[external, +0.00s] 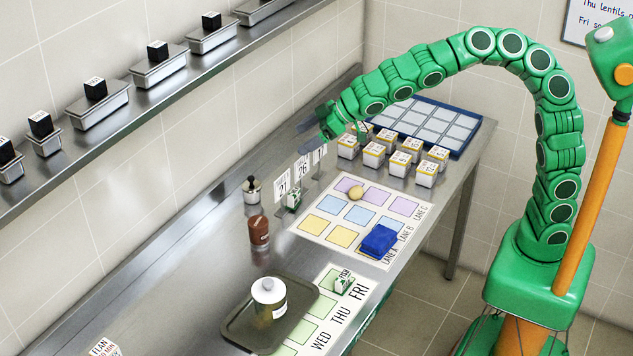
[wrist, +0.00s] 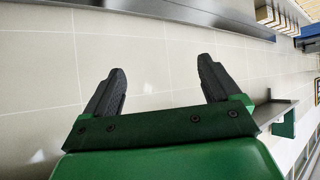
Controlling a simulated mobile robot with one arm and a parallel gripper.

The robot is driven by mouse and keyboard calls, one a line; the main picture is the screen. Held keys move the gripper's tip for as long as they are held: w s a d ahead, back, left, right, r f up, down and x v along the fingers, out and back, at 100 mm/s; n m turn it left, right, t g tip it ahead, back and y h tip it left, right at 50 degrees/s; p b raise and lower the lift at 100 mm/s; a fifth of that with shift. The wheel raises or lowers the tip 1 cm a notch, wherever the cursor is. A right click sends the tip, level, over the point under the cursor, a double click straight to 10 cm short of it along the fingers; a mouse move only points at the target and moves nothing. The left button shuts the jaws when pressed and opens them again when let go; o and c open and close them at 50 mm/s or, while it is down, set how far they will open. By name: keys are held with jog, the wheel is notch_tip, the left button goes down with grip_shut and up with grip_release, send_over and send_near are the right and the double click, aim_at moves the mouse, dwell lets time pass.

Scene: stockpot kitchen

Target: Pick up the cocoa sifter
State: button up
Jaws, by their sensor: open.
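A brown cylinder (external: 259,232) with a darker top stands upright on the steel counter, left of the lane sheet. It looks like the cocoa sifter, though its label is too small to read. My gripper (external: 317,130) is held above the far part of the counter, pointing left toward the wall, well apart from the brown cylinder. In the wrist view my gripper (wrist: 161,72) has its two dark fingers spread with nothing between them. The wrist view shows tiled wall beyond them, and the brown cylinder does not show there.
A small dark-topped bottle (external: 252,190) stands behind the cylinder, near number cards (external: 301,168). Several boxes (external: 374,154) stand below my gripper.

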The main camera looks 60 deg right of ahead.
jog(key=w+a+f+n+y, duration=0.1)
jog(key=a, duration=0.4)
jog(key=w+a+f+y, duration=0.1)
jog(key=w+a+y, duration=0.1)
jog(key=a, duration=0.2)
jog(key=shift+w+a+f+n, duration=0.25)
jog(key=shift+w+a+n, duration=0.05)
jog(key=shift+a+n, duration=0.1)
jog(key=shift+f, duration=0.35)
send_near(253, 230)
jog(key=w+f, duration=0.2)
jog(key=f, duration=0.1)
jog(key=shift+w+d+f, duration=0.15)
jog(key=shift+w, duration=0.15)
jog(key=shift+x, duration=1)
jog(key=shift+r+x, duration=0.2)
jog(key=shift+x, duration=2.2)
jog(key=shift+w+a+f, duration=0.3)
jog(key=shift+w+a, duration=0.05)
jog(key=shift+w, duration=0.05)
jog(key=shift+c, duration=0.3)
